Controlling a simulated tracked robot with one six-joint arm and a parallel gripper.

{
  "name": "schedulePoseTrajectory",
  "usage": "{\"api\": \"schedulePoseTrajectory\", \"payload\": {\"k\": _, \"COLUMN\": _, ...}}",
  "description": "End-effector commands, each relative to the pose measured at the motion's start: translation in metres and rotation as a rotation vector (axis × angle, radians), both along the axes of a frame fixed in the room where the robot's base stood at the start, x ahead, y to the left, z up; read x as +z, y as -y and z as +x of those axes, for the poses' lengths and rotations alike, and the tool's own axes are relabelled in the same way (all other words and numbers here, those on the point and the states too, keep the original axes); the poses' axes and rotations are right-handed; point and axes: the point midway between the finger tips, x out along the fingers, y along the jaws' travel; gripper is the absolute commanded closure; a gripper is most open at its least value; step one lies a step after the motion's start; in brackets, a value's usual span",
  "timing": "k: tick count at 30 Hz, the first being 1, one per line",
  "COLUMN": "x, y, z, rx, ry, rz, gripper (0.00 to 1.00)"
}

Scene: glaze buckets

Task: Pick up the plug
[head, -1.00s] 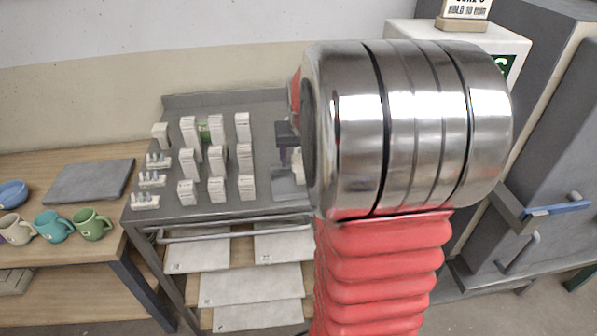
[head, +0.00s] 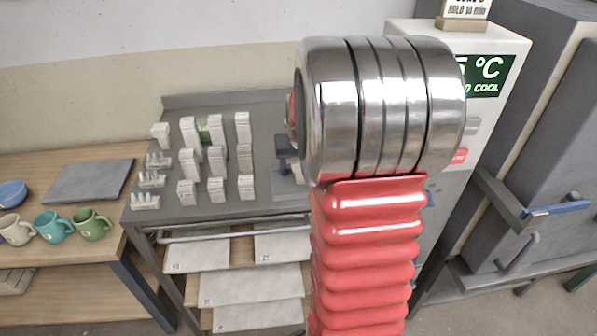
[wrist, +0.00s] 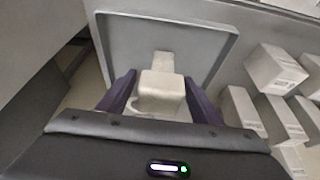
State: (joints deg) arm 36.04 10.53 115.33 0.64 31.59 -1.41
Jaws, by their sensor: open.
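The plug (wrist: 161,88) is a pale, off-white blocky piece with a narrower part at its far end. In the wrist view it is at the centre, over a grey tray (wrist: 222,58) with a raised rim. My gripper (wrist: 160,82) is open, with one dark finger on each side of the plug. I cannot tell whether either finger touches it. In the head view my gripper (head: 284,155) is partly hidden behind my arm, above the tray at the cart's right end, and the plug is mostly hidden.
Several white upright blocks (head: 217,158) stand in rows on the grey cart (head: 240,205), left of my gripper. Small pronged pieces (head: 147,200) line its left edge. Mugs (head: 92,224) stand on a wooden table. A white cabinet with a green display (head: 487,75) is at right.

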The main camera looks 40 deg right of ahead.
Motion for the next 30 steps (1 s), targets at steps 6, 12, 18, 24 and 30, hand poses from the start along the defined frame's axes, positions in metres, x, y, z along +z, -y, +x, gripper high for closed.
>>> {"api": "schedulePoseTrajectory", "payload": {"k": 6, "x": 0.0002, "y": -0.0001, "z": 0.0000, "rx": 0.000, "ry": 0.000, "rz": 0.000, "gripper": 0.41}}
{"api": "schedulePoseTrajectory", "payload": {"k": 12, "x": 0.0003, "y": -0.0001, "z": 0.0000, "rx": 0.000, "ry": 0.000, "rz": 0.000, "gripper": 0.53}}
{"api": "schedulePoseTrajectory", "payload": {"k": 18, "x": 0.0003, "y": -0.0002, "z": 0.0000, "rx": 0.000, "ry": 0.000, "rz": 0.000, "gripper": 0.67}}
{"api": "schedulePoseTrajectory", "payload": {"k": 24, "x": 0.0003, "y": -0.0003, "z": 0.0001, "rx": 0.000, "ry": 0.000, "rz": 0.000, "gripper": 0.81}}
{"api": "schedulePoseTrajectory", "payload": {"k": 30, "x": 0.0004, "y": -0.0003, "z": 0.0003, "rx": 0.001, "ry": 0.000, "rz": 0.000, "gripper": 0.87}}
